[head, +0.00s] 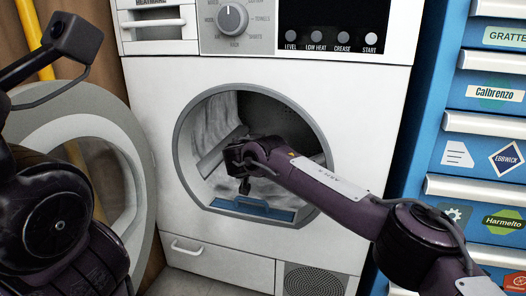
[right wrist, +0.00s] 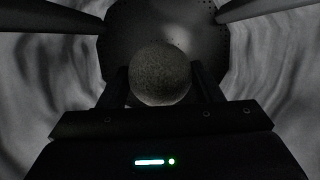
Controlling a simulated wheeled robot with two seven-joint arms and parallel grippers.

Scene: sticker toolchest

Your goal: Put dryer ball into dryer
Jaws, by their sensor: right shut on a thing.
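The white dryer (head: 155,82) stands in the middle of the head view with its round door (head: 142,150) swung open to the left. My right arm reaches into the opening, and my right gripper (head: 243,184) is inside the drum (head: 222,115). In the right wrist view the grey, rough dryer ball (right wrist: 160,74) sits between the fingers of my right gripper (right wrist: 160,90), which is shut on it. Drum walls surround it there. The ball cannot be made out in the head view. My left arm fills the left side; its gripper fingers are not clearly visible.
A blue lint filter (head: 252,208) lies at the lower rim of the opening. A blue tool chest (head: 440,110) with stickered drawers stands close on the right. A yellow pole (head: 35,40) leans at the back left. The open door takes up room at the left.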

